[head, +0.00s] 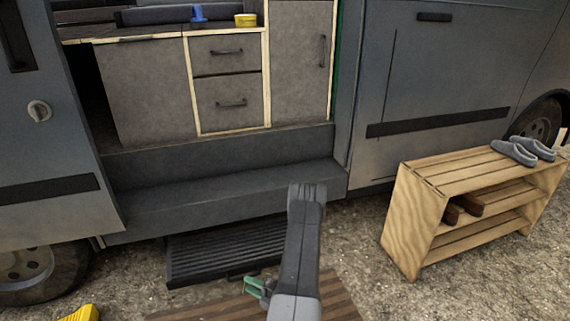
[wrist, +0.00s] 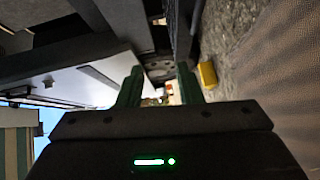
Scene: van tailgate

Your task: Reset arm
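My arm reaches forward low in front of the van's open side door in the head view. My gripper (head: 258,287) shows there as small green fingers to the left of my arm, above the striped brown mat. In the wrist view my gripper (wrist: 159,82) has its two green fingers apart with nothing held between them. Much of the gripper is hidden behind my arm in the head view.
A black step (head: 225,250) lies below the door sill. A wooden shoe rack (head: 410,225) with grey slippers (head: 515,153) stands at right. A yellow object (head: 82,314) is at bottom left. Inside, a blue item (head: 198,13) and yellow container (head: 245,20) sit on the counter.

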